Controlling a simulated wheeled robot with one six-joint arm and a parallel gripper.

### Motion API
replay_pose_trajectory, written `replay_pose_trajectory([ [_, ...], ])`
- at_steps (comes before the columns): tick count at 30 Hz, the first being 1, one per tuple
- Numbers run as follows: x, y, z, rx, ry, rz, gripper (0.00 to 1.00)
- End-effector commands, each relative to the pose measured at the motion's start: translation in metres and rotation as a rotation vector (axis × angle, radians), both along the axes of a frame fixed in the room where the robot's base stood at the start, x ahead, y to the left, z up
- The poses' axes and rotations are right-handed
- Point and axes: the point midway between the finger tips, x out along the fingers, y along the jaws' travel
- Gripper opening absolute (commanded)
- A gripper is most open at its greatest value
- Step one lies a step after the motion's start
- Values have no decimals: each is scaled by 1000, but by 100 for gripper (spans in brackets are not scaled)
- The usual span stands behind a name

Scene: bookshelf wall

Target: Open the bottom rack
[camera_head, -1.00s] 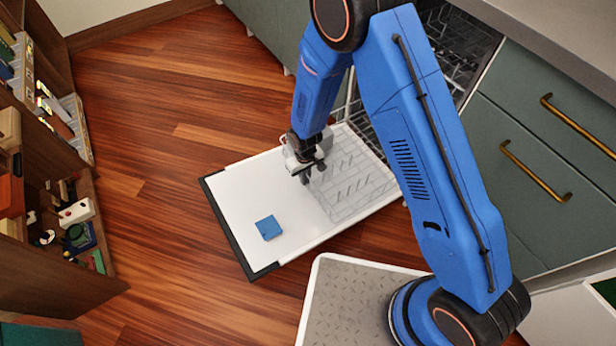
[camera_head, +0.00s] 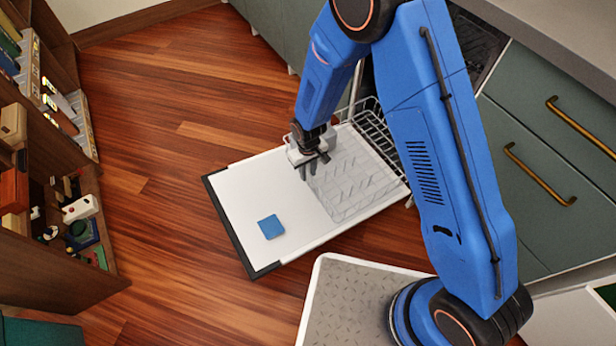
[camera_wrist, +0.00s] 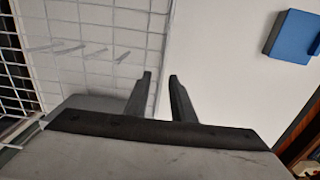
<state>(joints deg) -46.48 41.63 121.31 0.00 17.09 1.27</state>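The dishwasher door (camera_head: 235,200) lies folded down flat over the floor. The bottom rack, a pale wire grid with tines (camera_head: 355,185), extends over the inner part of the door; its raised wire side (camera_head: 382,135) shows near the cabinet. My gripper (camera_head: 308,170) is at the rack's front edge. In the wrist view, the fingers (camera_wrist: 160,78) are apart, with the edge of the rack's grid (camera_wrist: 100,45) running between or just beneath them; whether they touch a wire I cannot tell.
A blue square block (camera_head: 270,227) lies on the door near its outer edge; it also shows in the wrist view (camera_wrist: 292,35). A bookshelf (camera_head: 60,240) stands at left. Green drawers with brass handles (camera_head: 540,173) are at right. Wooden floor lies clear between.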

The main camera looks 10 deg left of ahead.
Motion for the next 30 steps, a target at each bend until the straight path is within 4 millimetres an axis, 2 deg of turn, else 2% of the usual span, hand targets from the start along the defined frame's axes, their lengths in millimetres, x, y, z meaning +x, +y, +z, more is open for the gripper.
replay_pose_trajectory([
  [3, 0, 0, 22, 2, -2, 0, 23],
  [18, 0, 1, 109, 2, -2, 0, 23],
  [24, 0, 0, 128, 1, -1, 0, 23],
  [30, 0, 0, 132, 0, 0, 0, 23],
])
